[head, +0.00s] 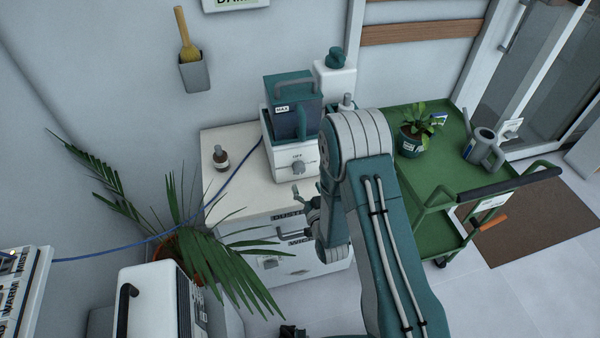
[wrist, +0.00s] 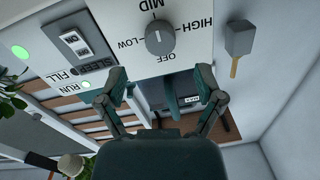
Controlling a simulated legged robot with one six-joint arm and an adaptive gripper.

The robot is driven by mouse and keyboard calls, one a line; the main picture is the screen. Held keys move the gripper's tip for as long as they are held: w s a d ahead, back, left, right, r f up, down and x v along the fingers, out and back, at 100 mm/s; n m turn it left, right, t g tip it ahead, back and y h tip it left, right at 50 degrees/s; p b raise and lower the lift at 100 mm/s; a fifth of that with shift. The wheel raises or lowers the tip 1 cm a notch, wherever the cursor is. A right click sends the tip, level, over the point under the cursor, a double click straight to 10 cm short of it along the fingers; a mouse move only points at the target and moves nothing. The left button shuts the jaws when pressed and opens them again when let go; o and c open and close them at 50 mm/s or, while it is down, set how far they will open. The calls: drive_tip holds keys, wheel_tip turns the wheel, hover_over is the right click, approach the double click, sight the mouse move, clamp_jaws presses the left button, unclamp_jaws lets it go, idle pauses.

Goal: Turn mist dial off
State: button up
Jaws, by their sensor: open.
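The mist dial (head: 298,167) is a grey round knob on the front of a white unit (head: 278,160) with a teal, handled tank (head: 293,105). In the wrist view the dial (wrist: 160,40) shows large, with upside-down labels OFF, LOW, MID and HIGH around it. A pale mark on the knob appears to face MID, away from OFF. My gripper (wrist: 160,74) is open and empty, its fingers spread below the dial in the picture, apart from it. In the head view my gripper (head: 304,197) is in front of the cabinet, just below the dial; my arm partly hides it.
A white cabinet (head: 232,142) carries the unit and a small brown bottle (head: 221,158). A palm (head: 190,245) spreads fronds at left. A green cart (head: 450,150) with a potted plant (head: 415,130) and watering can (head: 484,150) stands right. In the wrist view, a switch (wrist: 75,42) sits beside the dial.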

sight(300, 171)
drive_tip(key=x, duration=0.6)
drive_tip(key=shift+s, duration=0.1)
drive_tip(key=c, duration=1.2)
